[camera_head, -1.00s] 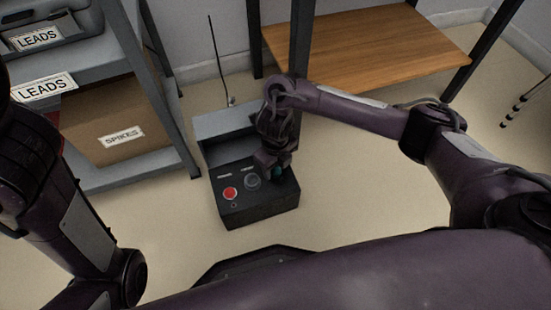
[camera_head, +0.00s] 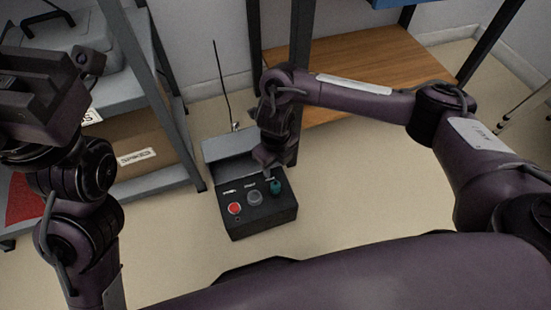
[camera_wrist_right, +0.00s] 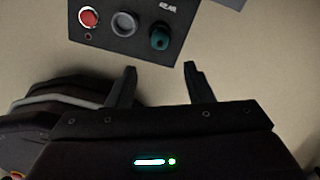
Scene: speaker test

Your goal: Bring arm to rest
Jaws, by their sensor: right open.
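My right gripper (camera_head: 267,160) is open and empty, just above the back right part of a dark control box on the floor (camera_head: 262,218). In the right wrist view its two fingers (camera_wrist_right: 160,68) stand apart, with only floor between them. The box carries a red button (camera_head: 235,208), a grey round knob (camera_head: 254,198) and a teal knob (camera_head: 275,187). The teal knob (camera_wrist_right: 159,37) is clear of the fingers in the wrist view. My left arm is raised at the left, with its dark boxy end (camera_head: 40,90) at the upper left; its fingers cannot be made out.
A grey metal shelf (camera_head: 150,85) with a cardboard box (camera_head: 150,170) and a grey case (camera_head: 60,45) stands at the left, behind my left arm. A wooden shelf (camera_head: 370,60) with dark posts is at the back. An antenna (camera_head: 221,85) rises behind the control box. Floor at the right is open.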

